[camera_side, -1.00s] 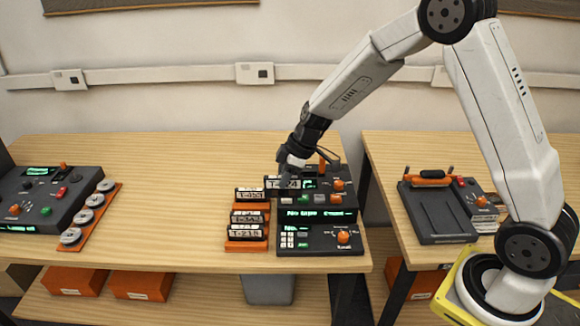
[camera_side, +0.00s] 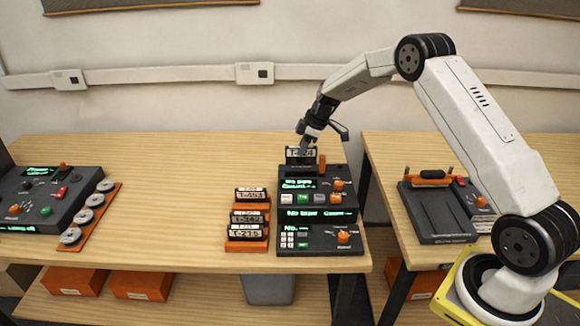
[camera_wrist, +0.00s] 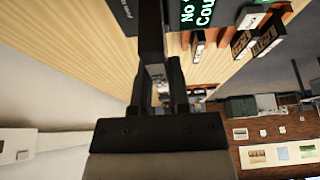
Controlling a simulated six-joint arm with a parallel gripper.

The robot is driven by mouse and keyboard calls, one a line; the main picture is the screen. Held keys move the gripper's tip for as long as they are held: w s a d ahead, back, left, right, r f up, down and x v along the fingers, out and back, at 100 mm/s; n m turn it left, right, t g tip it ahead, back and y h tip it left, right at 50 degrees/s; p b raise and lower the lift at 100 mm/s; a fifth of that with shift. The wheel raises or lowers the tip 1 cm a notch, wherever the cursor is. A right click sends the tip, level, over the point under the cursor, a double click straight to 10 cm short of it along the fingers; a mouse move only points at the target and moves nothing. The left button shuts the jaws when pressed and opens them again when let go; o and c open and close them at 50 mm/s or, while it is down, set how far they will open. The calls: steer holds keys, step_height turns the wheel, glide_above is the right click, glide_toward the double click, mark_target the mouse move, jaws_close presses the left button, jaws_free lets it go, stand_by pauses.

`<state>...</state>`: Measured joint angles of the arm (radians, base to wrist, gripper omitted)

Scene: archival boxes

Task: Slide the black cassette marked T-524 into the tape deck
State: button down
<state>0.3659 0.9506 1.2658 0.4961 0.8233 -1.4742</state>
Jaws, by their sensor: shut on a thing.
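My gripper (camera_side: 306,141) is shut on a black cassette (camera_side: 300,155) with a white label. The label is partly hard to read but ends in "24". The cassette is upright, at the back edge of the tape deck (camera_side: 286,207), near its top; I cannot tell whether it touches. The deck is a dark stepped unit with green displays, buttons and orange knobs. In the wrist view, the gripper fingers (camera_wrist: 160,95) close on the dark cassette (camera_wrist: 151,35), seen edge on. The deck's green screen (camera_wrist: 197,12) shows at the top.
An orange rack (camera_side: 246,246) left of the deck holds several labelled black cassettes (camera_side: 250,195). A dark console (camera_side: 45,195) with reels stands at far left. Another machine (camera_side: 437,213) is on the right table. The table middle is clear.

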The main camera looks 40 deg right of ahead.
mark_target(303, 163)
steer(key=shift+d, duration=0.15)
steer(key=shift+f, duration=0.15)
steer(key=shift+f, duration=1.4)
steer(key=shift+f, duration=0.15)
steer(key=shift+f, duration=0.55)
steer(key=shift+f, duration=0.25)
steer(key=shift+f, duration=0.45)
steer(key=shift+f, duration=0.3)
stand_by(0.9)
